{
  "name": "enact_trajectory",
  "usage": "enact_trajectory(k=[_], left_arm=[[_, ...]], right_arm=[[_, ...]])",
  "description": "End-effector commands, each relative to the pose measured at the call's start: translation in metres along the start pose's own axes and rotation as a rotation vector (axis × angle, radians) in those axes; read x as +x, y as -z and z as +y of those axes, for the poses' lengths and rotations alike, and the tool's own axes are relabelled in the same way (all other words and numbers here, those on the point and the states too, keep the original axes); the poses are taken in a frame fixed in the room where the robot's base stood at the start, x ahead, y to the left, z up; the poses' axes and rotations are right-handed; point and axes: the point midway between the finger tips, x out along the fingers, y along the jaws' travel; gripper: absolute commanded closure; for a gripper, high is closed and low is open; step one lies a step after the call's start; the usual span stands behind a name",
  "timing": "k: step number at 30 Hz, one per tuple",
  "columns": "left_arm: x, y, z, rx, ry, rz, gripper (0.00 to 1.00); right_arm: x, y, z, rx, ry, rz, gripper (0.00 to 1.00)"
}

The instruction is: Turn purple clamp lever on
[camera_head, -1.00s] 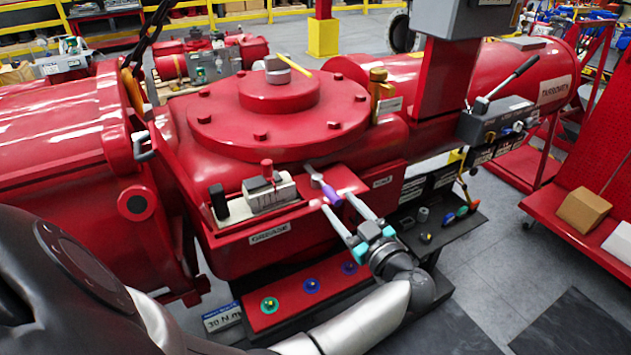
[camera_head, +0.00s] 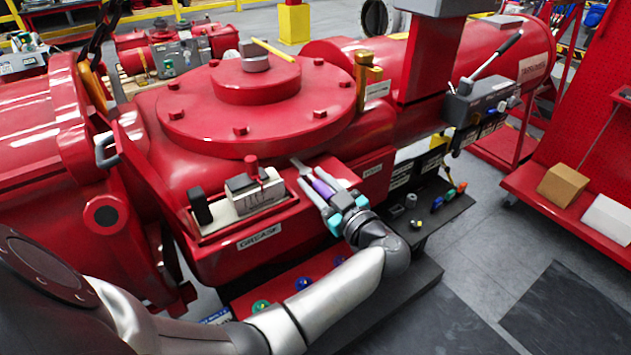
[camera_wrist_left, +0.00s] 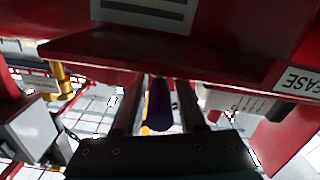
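The purple clamp lever (camera_head: 323,187) sticks out from the front of the red actuator housing, its grey metal end (camera_head: 299,165) against the housing. My left gripper (camera_head: 319,180) is at the lever, with one finger on each side of the purple handle. In the left wrist view the dark purple handle (camera_wrist_left: 160,104) lies between the two fingers (camera_wrist_left: 160,100), with narrow gaps on both sides. The fingers look open around it and not clamped. My right gripper is in neither view.
A grease block with a red knob (camera_head: 252,185) sits left of the lever, above a GREASE label (camera_head: 259,236). A black shelf with small coloured parts (camera_head: 430,212) is at right. Coloured round knobs (camera_head: 304,284) sit below my left arm.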

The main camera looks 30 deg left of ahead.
Motion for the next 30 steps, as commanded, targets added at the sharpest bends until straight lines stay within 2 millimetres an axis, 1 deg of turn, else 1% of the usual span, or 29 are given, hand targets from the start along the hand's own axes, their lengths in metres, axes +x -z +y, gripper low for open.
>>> enact_trajectory(k=[1,9,10,30], left_arm=[[0.0000,-0.0001,0.0000,0.000,0.000,0.000,0.67],[-0.0001,-0.0001,0.0002,0.000,-0.001,0.000,0.97],[-0.0001,-0.0001,0.0002,0.000,-0.001,0.000,1.00],[0.0003,0.0003,0.0007,-0.003,-0.002,0.000,1.00]], right_arm=[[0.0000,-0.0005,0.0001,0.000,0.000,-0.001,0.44],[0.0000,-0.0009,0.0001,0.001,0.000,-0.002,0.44],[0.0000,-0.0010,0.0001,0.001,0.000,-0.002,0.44],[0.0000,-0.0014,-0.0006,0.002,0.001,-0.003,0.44]])
